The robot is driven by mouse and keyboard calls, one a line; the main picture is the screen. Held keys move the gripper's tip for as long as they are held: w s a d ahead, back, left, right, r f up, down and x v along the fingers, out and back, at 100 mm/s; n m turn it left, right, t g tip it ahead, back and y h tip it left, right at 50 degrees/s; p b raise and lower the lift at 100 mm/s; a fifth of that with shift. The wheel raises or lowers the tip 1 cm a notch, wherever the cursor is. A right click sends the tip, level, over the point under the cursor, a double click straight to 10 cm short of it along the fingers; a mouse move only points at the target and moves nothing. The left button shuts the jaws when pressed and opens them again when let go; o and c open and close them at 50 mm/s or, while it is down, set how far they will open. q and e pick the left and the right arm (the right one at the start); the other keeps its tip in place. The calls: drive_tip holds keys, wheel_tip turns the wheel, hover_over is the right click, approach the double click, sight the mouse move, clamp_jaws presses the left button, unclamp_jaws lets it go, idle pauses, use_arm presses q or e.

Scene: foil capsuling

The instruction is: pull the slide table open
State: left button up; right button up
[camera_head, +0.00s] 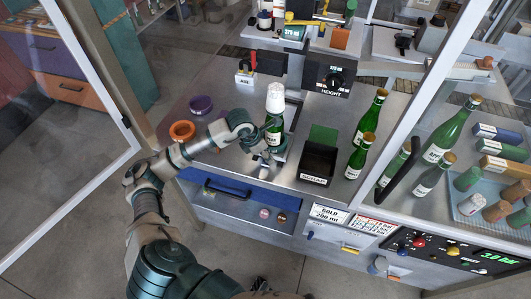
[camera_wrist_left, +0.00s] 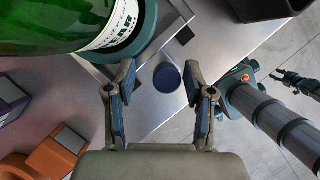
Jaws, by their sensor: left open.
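A green bottle (camera_head: 273,128) with a white cap (camera_head: 275,97) stands upright on the machine's steel deck. In the left wrist view the bottle (camera_wrist_left: 50,25) sits in a round dark-green base on a metal plate (camera_wrist_left: 173,22), which looks like the slide table. A round blue knob (camera_wrist_left: 166,76) shows near that plate's edge. My left gripper (camera_wrist_left: 160,92) is open, with one finger on each side of the knob in that view. Contact cannot be told. In the head view my left gripper (camera_head: 264,158) is just in front of the bottle, partly hiding the plate.
A black scrap bin (camera_head: 318,163) and green bottles (camera_head: 356,158) stand to the right. A purple ring (camera_head: 201,105) and an orange ring (camera_head: 182,130) lie left. A blue drawer (camera_head: 222,188) is below the deck. The height unit (camera_head: 327,75) stands behind.

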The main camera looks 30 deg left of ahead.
use_arm(q)
drive_tip(key=shift+r, duration=0.1)
drive_tip(key=v, duration=1.1)
drive_tip(key=shift+a+r, duration=0.2)
drive_tip(key=shift+r, duration=0.05)
use_arm(e)
drive_tip(key=shift+s+d, duration=0.1)
use_arm(q)
drive_tip(key=shift+s, duration=0.1)
